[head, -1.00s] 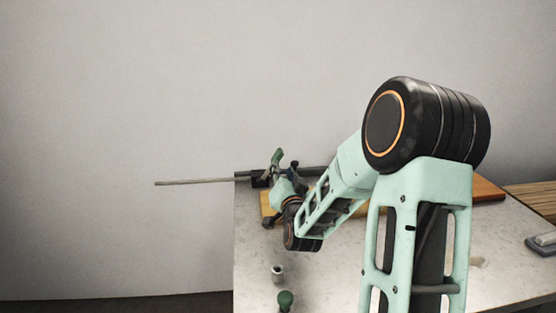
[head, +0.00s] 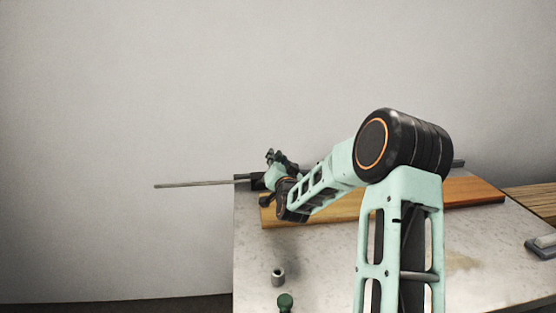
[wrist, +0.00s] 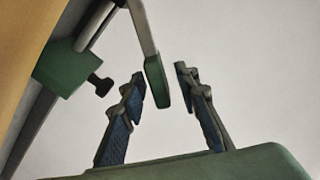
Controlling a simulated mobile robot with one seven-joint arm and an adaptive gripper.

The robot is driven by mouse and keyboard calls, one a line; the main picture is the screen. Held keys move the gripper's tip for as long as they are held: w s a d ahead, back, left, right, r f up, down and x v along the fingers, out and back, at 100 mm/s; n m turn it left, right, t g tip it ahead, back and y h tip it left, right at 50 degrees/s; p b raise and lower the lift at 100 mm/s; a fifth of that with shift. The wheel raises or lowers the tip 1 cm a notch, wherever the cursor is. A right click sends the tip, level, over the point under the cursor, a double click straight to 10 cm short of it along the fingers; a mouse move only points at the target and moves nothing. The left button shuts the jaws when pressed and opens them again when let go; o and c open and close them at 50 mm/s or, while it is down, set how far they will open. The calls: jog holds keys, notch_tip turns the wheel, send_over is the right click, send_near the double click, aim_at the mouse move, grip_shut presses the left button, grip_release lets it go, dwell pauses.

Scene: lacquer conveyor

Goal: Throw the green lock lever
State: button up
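The green lock lever (wrist: 157,82) shows in the wrist view as a green grip on the end of a grey bar coming down from the top. My gripper (wrist: 160,73) is open, with one finger on each side of the green grip. A gap shows on both sides, clearest at the right finger. In the head view my gripper (head: 275,158) is at the far left end of the bench, and I cannot make out the lever there behind it.
A green block (wrist: 62,70) with a black thumb screw (wrist: 102,85) sits left of the lever. A thin rod (head: 195,184) sticks out left past the bench (head: 350,275). A wooden board (head: 455,193) lies along the back. A small metal cylinder (head: 278,276) and green knob (head: 285,302) stand in front.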

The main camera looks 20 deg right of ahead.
grip_shut()
jog(key=shift+a, duration=0.1)
dwell(0.3)
jog(key=shift+w+a+r+n+b, duration=0.1)
jog(key=shift+a+r+n+b, duration=0.05)
jog(key=shift+a+n+b, duration=0.35)
jog(key=shift+w+a+r+n+b, duration=0.15)
jog(key=shift+a+n+b, duration=0.2)
jog(key=shift+n+b, duration=0.2)
jog(key=w+a+n+b, duration=0.2)
jog(key=a+n+b, duration=0.3)
jog(key=a+n, duration=0.5)
jog(key=shift+a+f+n, duration=0.15)
jog(key=shift+f+n, duration=0.3)
jog(key=shift+n, duration=0.2)
